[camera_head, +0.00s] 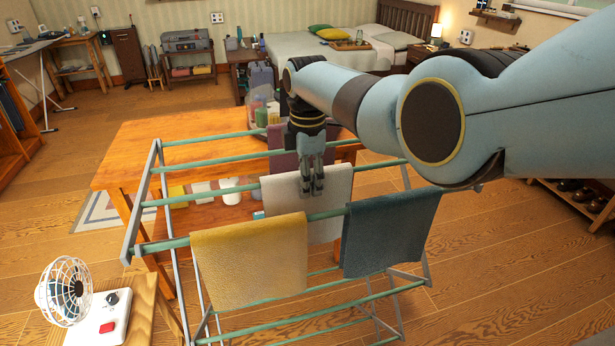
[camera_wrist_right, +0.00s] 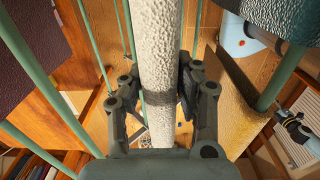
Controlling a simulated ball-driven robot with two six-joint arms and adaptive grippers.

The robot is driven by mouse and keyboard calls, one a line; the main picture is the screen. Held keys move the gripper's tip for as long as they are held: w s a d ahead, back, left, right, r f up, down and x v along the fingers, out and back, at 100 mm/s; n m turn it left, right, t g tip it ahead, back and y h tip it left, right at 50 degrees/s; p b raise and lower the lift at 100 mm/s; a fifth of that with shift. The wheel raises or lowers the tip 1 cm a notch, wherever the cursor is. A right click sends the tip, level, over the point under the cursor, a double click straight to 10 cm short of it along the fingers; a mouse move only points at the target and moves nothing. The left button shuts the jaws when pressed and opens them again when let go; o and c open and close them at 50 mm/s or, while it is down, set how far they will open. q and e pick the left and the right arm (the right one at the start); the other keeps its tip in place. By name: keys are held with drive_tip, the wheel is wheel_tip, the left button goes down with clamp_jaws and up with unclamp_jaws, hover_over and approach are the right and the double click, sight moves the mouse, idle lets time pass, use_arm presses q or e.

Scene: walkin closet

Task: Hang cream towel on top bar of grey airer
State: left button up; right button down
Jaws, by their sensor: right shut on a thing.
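The cream towel (camera_head: 325,215) hangs in the middle of the grey airer (camera_head: 137,222), in line with a green bar behind the front one. My right gripper (camera_head: 312,192) points down at its top edge, shut on it. In the right wrist view, the cream towel (camera_wrist_right: 157,70) runs as a narrow fold between the fingers of my right gripper (camera_wrist_right: 158,95). The towel hides the bar there, so I cannot tell whether its fold rests on it. My left gripper is not in view.
A yellow towel (camera_head: 250,262) and a teal towel (camera_head: 388,232) hang on the front bar. A purple towel (camera_head: 284,163) hangs on the rear bar. A wooden table (camera_head: 130,165) stands behind the airer. A white fan (camera_head: 66,292) stands at front left.

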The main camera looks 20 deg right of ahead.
drive_tip(key=c, duration=0.9)
unclamp_jaws()
drive_tip(key=shift+o, duration=0.2)
drive_tip(key=shift+r, duration=0.1)
